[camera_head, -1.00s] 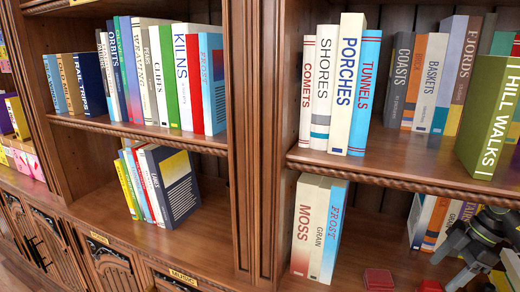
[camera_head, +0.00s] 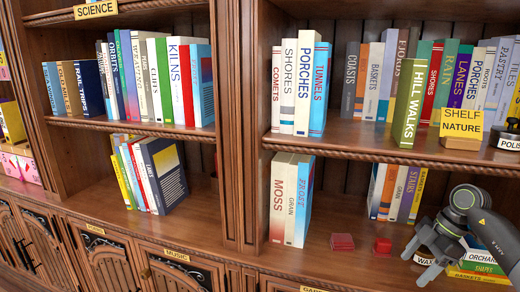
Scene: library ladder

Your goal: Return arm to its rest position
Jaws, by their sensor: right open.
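My right gripper (camera_head: 416,267) is at the lower right, in front of the lower shelf, with its arm coming in from the right edge. Its grey fingers are apart, and I see nothing between them. My left gripper and arm are not in view.
A red block (camera_head: 343,242) and a smaller red block (camera_head: 382,246) lie on the lower shelf, left of my right gripper. Stacked books (camera_head: 481,268) are right beside the gripper. Upright books (camera_head: 397,192) stand behind it. A "SHELF NATURE" sign (camera_head: 461,123) stands above.

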